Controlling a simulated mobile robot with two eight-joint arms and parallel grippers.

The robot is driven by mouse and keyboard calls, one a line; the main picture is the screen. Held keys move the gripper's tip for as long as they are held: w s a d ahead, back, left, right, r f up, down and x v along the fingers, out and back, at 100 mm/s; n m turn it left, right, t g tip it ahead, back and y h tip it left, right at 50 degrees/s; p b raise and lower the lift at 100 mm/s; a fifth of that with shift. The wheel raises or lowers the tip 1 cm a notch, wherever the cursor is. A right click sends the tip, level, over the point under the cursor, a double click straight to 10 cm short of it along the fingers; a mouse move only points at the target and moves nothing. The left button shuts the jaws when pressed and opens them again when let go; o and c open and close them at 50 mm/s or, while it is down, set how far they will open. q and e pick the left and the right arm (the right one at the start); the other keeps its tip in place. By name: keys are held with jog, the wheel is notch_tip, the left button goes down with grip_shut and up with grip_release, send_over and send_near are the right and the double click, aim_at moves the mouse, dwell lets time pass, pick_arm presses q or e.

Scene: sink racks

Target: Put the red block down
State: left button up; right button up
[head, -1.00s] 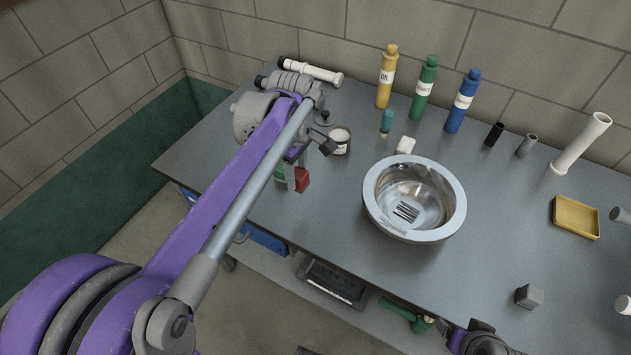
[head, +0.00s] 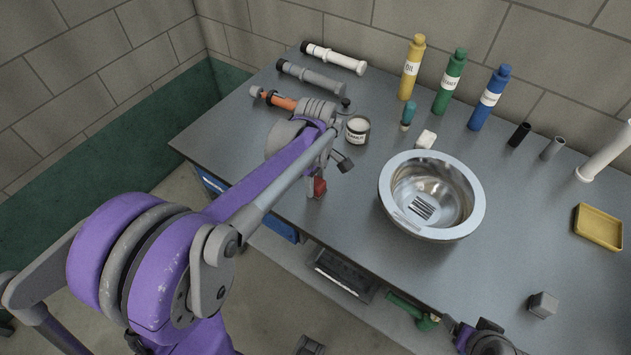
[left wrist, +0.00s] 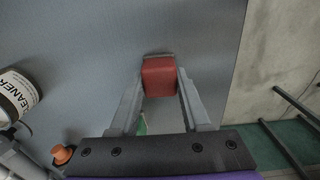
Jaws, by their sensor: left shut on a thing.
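The red block (head: 320,187) is near the front edge of the grey table, left of the steel bowl. In the left wrist view the red block (left wrist: 159,77) sits between the fingertips of my left gripper (left wrist: 160,84), which is shut on it. In the head view my left gripper (head: 316,184) is partly hidden by its own arm. I cannot tell whether the block touches the table top. A small green thing (left wrist: 142,125) shows between the fingers, mostly hidden.
The steel bowl (head: 432,195) stands right of the block. A labelled cleaner jar (head: 357,131) is behind it, with an orange-bodied item (head: 280,100) and pipes to the left. Bottles line the back. The table top (head: 345,222) between block and bowl is clear.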

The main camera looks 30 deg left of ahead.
aim_at(316, 181)
pick_arm(q)
jog(key=shift+f, duration=0.15)
jog(key=o, duration=1.2)
jog(key=shift+r, duration=0.35)
notch_tip(316, 181, up, 11)
jog(key=p, duration=0.1)
jog(key=s+d+f+m+t, duration=0.2)
jog(key=s+f+m, duration=0.3)
jog(key=s+m, duration=0.3)
jog(key=s+d+f+m+t, duration=0.3)
jog(key=s+d+f+m, duration=0.1)
jog(key=s+m, duration=0.3)
jog(key=shift+s+d+f+m, duration=0.4)
jog(key=shift+d+m, duration=0.2)
jog(key=shift+m, duration=0.5)
